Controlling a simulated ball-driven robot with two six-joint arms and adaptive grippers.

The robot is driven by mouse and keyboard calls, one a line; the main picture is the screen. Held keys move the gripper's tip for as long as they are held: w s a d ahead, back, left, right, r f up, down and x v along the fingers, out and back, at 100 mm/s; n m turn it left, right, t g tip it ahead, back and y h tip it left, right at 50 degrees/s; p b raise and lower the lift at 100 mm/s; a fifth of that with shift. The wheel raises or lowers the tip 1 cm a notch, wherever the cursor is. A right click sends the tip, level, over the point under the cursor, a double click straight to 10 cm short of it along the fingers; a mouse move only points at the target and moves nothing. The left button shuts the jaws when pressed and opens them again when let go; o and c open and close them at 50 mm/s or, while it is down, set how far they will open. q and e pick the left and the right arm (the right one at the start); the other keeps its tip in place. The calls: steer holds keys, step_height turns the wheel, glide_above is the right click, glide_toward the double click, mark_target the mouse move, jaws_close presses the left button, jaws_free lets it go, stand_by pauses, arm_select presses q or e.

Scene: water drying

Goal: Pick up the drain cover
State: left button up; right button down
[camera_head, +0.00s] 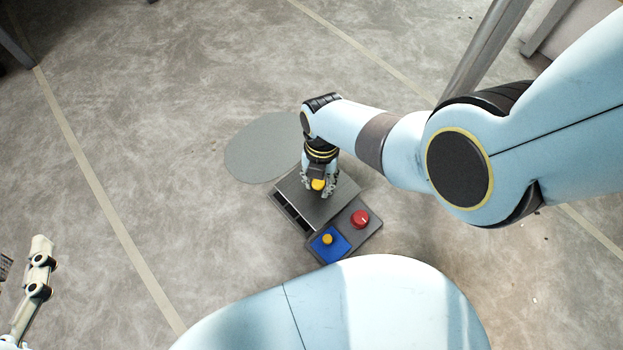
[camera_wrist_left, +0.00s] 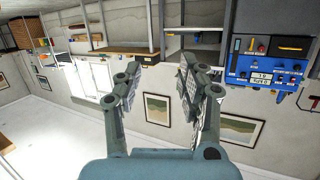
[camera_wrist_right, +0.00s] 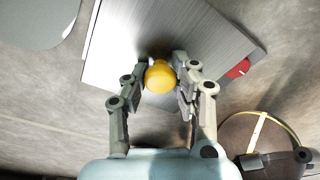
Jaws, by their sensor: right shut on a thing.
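The drain cover looks like a brushed-metal square plate (camera_head: 314,208) with a yellow round knob (camera_wrist_right: 159,77) on it. It is at the middle of the head view, over a dark slotted drain box (camera_head: 288,213). I cannot tell whether it rests on the box or is slightly raised. My right gripper (camera_head: 318,187) comes down from above and is shut on the yellow knob; in the right wrist view its fingertips are on both sides of the knob. My left gripper (camera_wrist_left: 158,75) is open and empty, far from the cover; part of it shows at the lower left of the head view.
A flat grey round patch (camera_head: 262,150) lies on the floor behind. A metal post (camera_head: 482,52) stands at the back right. Floor to the left is clear.

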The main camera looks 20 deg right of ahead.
mark_target(349, 188)
arm_select(q)
steer(key=s+f+g+p, duration=0.2)
steer(key=s+f+g, duration=0.2)
steer(key=f, duration=0.1)
arm_select(e)
steer(key=shift+s+d+r, duration=0.25)
steer(key=shift+d+r, duration=0.7)
steer(key=shift+d, duration=0.05)
steer(key=d+r+p, duration=0.1)
steer(key=s+d+r+p, duration=0.1)
steer(key=d, duration=0.1)
steer(key=s+d+r+p, duration=0.1)
steer(key=shift+s+d, duration=0.1)
steer(key=shift+d, duration=0.25)
steer(key=shift+s+d+r+p, duration=0.25)
steer(key=shift+d+p, duration=0.1)
steer(key=shift+d, duration=0.1)
steer(key=shift+s+d+r+p, duration=0.15)
steer(key=shift+s+d+p, duration=0.15)
steer(key=shift+d, duration=0.15)
arm_select(q)
steer(key=r+g, duration=0.1)
steer(key=g, duration=0.1)
steer(key=a+r+g, duration=0.1)
steer(key=r+g, duration=0.1)
steer(key=s+r+g+y, duration=0.1)
steer(key=r+g, duration=0.1)
steer(key=shift+a+n, duration=0.15)
steer(key=shift+n, duration=0.25)
